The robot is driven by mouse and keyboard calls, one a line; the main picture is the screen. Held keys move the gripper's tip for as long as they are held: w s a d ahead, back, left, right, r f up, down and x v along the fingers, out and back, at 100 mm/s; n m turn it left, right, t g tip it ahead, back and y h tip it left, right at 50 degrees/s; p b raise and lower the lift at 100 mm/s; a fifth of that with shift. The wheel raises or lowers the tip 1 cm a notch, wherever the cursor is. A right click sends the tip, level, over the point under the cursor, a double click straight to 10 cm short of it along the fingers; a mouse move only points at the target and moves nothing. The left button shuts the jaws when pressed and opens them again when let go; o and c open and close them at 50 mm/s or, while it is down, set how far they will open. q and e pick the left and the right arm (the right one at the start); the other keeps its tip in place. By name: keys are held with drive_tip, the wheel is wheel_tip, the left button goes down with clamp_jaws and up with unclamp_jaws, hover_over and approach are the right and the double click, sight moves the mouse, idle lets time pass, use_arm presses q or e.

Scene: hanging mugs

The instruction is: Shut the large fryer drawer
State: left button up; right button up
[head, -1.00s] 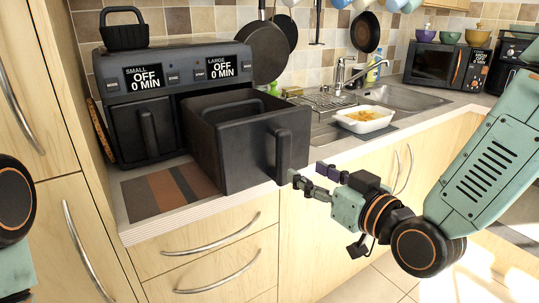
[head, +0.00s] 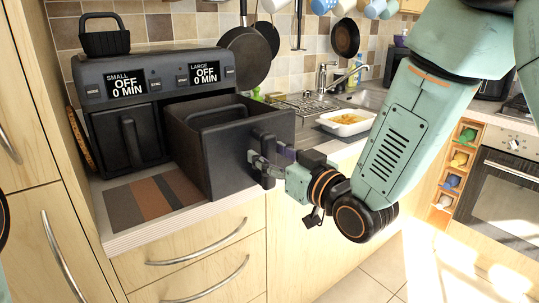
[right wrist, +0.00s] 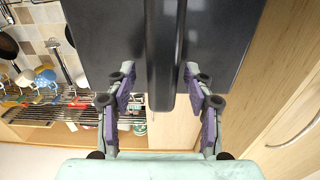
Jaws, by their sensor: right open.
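The large fryer drawer (head: 226,168) is a black box pulled well out of the right half of the double air fryer (head: 150,80). Its front faces right, with an upright black handle (head: 266,142). My right gripper (head: 270,160) is open at the drawer front, its fingers on either side of the lower handle. In the right wrist view the handle (right wrist: 164,60) runs between the two open fingers (right wrist: 157,75), with a gap on each side. The drawer front (right wrist: 105,45) shows behind them. My left gripper is out of view.
The small drawer (head: 128,140) is closed. A striped mat (head: 150,200) lies on the counter in front of the fryer. A black basket (head: 104,38) sits on top. A white dish of food (head: 345,122) stands by the sink. Pans hang behind.

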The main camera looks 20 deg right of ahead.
drive_tip(key=shift+w+a, duration=0.15)
drive_tip(key=shift+w, duration=0.2)
drive_tip(key=shift+a, duration=0.2)
drive_tip(key=shift+d, duration=0.2)
drive_tip(key=c, duration=0.4)
drive_tip(key=shift+a, duration=0.1)
clamp_jaws()
